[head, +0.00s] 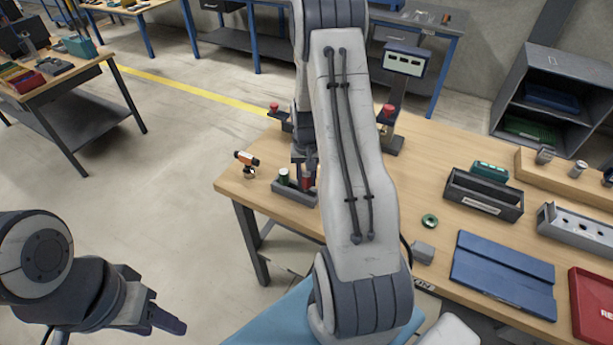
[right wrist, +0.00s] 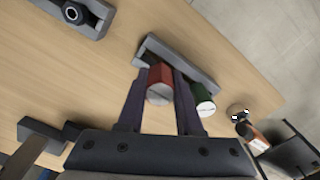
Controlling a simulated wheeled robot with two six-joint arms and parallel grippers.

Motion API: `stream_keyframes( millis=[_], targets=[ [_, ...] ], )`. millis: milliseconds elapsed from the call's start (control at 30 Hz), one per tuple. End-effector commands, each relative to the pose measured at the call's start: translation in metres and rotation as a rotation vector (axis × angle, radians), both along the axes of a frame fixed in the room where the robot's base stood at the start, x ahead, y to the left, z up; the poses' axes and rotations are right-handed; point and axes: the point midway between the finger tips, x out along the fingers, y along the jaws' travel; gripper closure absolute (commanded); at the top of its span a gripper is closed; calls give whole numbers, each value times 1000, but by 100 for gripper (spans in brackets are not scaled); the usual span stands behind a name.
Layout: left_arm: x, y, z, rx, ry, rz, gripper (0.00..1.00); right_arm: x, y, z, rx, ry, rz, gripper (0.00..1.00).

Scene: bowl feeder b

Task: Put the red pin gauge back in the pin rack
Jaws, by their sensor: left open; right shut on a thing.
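The red pin gauge (right wrist: 160,84) is between the fingers of my right gripper (right wrist: 160,92), which is shut on it. In the head view the red pin (head: 307,181) shows just below my right gripper (head: 304,168), partly covered by my arm. The grey pin rack (head: 294,192) is at the table's left end and shows in the right wrist view (right wrist: 197,68). The red pin is upright at the rack; I cannot tell whether it is fully seated. A green pin (right wrist: 204,97) stands in the rack beside it. My left gripper (head: 155,303) is open and empty, off the table.
A small orange-and-black device (head: 246,160) stands left of the rack near the table edge. A post with a display box (head: 404,60) stands behind my arm. A dark open bin (head: 483,197), a green ring (head: 429,220) and a blue folder-like panel (head: 503,275) lie to the right.

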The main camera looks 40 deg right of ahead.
Motion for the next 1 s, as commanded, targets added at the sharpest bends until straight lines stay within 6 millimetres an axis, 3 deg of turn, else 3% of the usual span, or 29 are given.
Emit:
stream_keyframes(
  millis=[333, 367, 433, 767, 833, 1000],
  targets=[
    [0, 0, -5, 0, 0, 0, 50, 0, 0, -6, 0, 0, 0, 100],
    [0, 0, -5, 0, 0, 0, 50, 0, 0, -6, 0, 0, 0, 62],
    [0, 0, -4, 0, 0, 0, 50, 0, 0, -5, 0, 0, 0, 36],
    [0, 0, -3, 0, 0, 0, 50, 0, 0, -3, -1, -1, 0, 36],
    [0, 0, 2, 0, 0, 0, 50, 0, 0, 3, -1, -1, 0, 36],
    [0, 0, -10, 0, 0, 0, 50, 1, -1, 24, -4, -7, 0, 36]
  ],
)
